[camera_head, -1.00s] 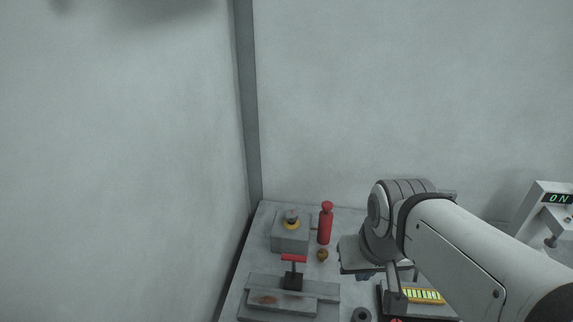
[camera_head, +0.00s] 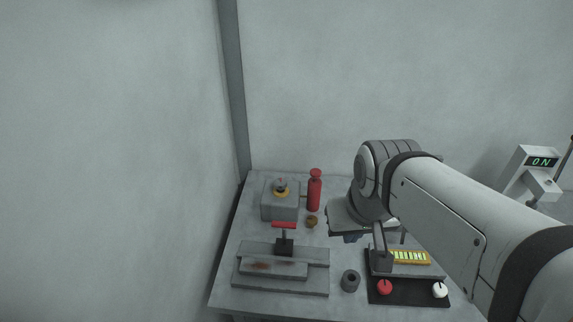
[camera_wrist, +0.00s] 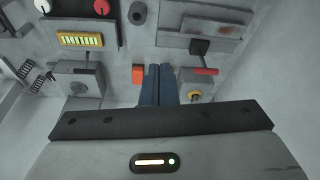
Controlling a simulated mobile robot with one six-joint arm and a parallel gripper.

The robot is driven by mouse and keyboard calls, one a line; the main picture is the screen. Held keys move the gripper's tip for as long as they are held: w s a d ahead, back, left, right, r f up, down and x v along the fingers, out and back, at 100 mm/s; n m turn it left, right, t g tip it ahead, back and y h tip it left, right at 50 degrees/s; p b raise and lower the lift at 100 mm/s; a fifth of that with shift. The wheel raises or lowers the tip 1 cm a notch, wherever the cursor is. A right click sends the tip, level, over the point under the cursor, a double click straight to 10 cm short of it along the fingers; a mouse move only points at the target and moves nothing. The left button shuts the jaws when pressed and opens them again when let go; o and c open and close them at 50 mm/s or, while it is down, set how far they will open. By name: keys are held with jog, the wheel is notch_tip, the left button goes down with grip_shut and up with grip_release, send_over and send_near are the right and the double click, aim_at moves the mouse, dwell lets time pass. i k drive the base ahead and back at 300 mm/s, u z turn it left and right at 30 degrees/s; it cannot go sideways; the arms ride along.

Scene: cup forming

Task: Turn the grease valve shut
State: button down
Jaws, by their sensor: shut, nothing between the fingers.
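I cannot tell for sure which part is the grease valve. A small brass knob (camera_head: 311,221) sits in front of a red cylinder (camera_head: 314,192) at the back of the table. My gripper (camera_head: 350,239) is over the table to the right of the knob, its fingers mostly hidden by my arm. In the wrist view my dark blue fingers (camera_wrist: 159,70) are together and empty. An orange-red block (camera_wrist: 138,75) shows just left of the fingertips. A brownish round part shows partly behind their right side.
A grey box with a yellow-ringed button (camera_head: 280,191) stands back left. A red-handled lever (camera_head: 284,235) stands on a stepped block (camera_head: 283,279). A grey ring (camera_head: 350,281) and a black panel (camera_head: 408,293) with red and white knobs lie in front.

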aim_at(313, 221)
jog(key=k, duration=1.15)
jog(key=u, duration=0.6)
jog(key=i, duration=1.3)
jog(key=z, duration=0.6)
